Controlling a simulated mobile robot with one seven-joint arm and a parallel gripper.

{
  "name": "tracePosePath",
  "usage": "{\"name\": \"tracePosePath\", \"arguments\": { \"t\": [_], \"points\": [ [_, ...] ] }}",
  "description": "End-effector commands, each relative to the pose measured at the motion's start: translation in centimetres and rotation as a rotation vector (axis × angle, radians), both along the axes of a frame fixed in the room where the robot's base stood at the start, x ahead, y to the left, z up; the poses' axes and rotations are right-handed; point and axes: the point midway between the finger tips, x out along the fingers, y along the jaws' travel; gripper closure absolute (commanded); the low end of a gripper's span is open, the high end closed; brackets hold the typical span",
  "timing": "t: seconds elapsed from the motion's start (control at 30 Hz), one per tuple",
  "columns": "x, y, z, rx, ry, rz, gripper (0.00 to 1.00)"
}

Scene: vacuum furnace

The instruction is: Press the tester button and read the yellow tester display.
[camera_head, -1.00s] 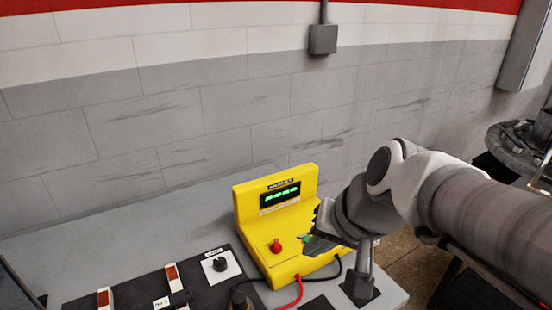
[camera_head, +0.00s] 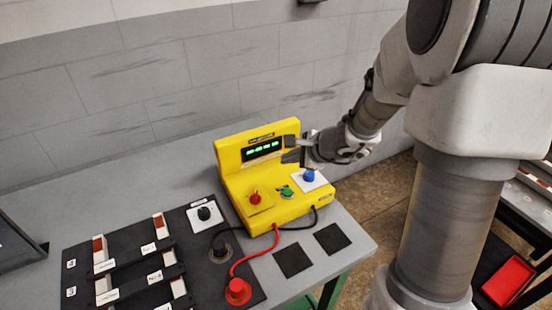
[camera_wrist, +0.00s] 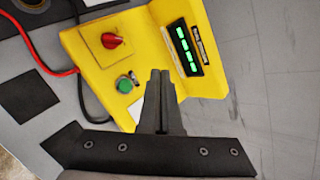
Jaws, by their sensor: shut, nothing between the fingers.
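The yellow tester (camera_head: 232,165) stands on the grey bench. Its display (camera_head: 262,149) is lit with a row of green characters, too small to read surely; it also shows sideways in the wrist view (camera_wrist: 187,47). On its lower deck are a red knob (camera_head: 255,197), a green button (camera_head: 287,192) and a blue button (camera_head: 309,176) on a white plate. My gripper (camera_head: 290,149) is shut and empty, in front of the display's right end and above the blue button in the picture. In the wrist view my shut fingers (camera_wrist: 160,75) hide the blue button and show beside the green button (camera_wrist: 124,86).
A red lead (camera_head: 250,255) runs from the tester to a red plug (camera_head: 238,290), and a black lead to a black plug (camera_head: 220,246). A black board (camera_head: 130,240) with switches lies left. Two black pads (camera_head: 293,260) lie in front. A red tray (camera_head: 508,281) is at lower right.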

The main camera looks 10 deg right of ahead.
Motion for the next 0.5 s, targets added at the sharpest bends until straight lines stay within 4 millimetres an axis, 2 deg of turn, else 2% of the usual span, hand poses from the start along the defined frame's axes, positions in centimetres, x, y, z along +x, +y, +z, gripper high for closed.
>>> {"name": "tracePosePath", "arguments": {
  "t": [0.2,0.5],
  "points": [
    [0.8,-1.2,-1.5,0.045,0.035,-0.094,1.00],
    [0.8,-1.3,-1.6,0.047,0.037,-0.100,1.00]
  ]
}}
